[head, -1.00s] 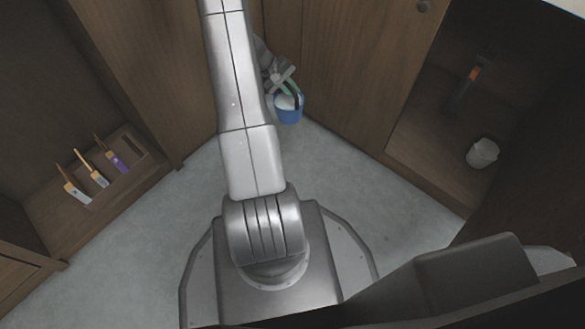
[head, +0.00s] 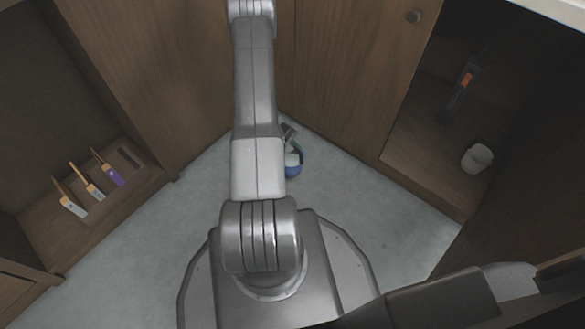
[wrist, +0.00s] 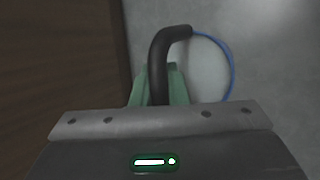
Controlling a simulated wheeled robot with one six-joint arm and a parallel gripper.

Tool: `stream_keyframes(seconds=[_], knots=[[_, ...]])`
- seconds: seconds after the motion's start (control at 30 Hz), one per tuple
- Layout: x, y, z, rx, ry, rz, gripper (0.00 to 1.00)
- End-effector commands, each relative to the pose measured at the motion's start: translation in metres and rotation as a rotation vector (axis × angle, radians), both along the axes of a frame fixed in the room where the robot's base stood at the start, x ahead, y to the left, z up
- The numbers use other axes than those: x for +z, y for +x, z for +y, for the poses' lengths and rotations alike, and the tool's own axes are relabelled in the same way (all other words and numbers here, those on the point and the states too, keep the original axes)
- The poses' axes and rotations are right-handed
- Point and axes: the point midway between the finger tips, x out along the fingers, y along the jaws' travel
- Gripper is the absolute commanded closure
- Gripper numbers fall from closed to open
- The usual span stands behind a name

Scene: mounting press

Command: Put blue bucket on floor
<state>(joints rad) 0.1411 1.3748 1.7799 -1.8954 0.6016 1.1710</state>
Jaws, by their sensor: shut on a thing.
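The blue bucket (head: 294,170) is partly hidden behind my arm in the head view, with the grey floor around it. In the wrist view its thin blue rim (wrist: 231,62) curves around a pale inside, and its black curved handle (wrist: 160,50) rises toward me. My gripper (wrist: 158,82) is shut on the black handle, which passes between the two green fingers. In the head view my gripper (head: 291,143) is just above the bucket and mostly hidden by my arm. I cannot tell whether the bucket's base touches the floor.
The grey floor (head: 345,195) is open around the bucket. Wooden cabinets (head: 335,75) meet in a corner behind it. A left shelf holds several brushes (head: 93,189). A right shelf holds a white cup (head: 476,157) and a dark tool with orange (head: 463,82).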

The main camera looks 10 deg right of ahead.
Motion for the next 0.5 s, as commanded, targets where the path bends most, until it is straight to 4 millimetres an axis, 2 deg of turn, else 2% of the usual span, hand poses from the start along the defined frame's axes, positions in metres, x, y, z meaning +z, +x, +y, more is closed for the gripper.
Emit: stream_keyframes(seconds=[0.03, 0.13, 0.37, 0.5], knots=[[-0.014, -0.001, 0.0, 0.0, 0.0, 0.002, 1.0], [-0.033, 0.0, 0.0, 0.001, -0.001, 0.002, 1.0], [-0.054, 0.0, 0.0, 0.0, -0.001, 0.0, 1.0], [-0.074, 0.0, 0.0, 0.0, -0.001, 0.001, 1.0]])
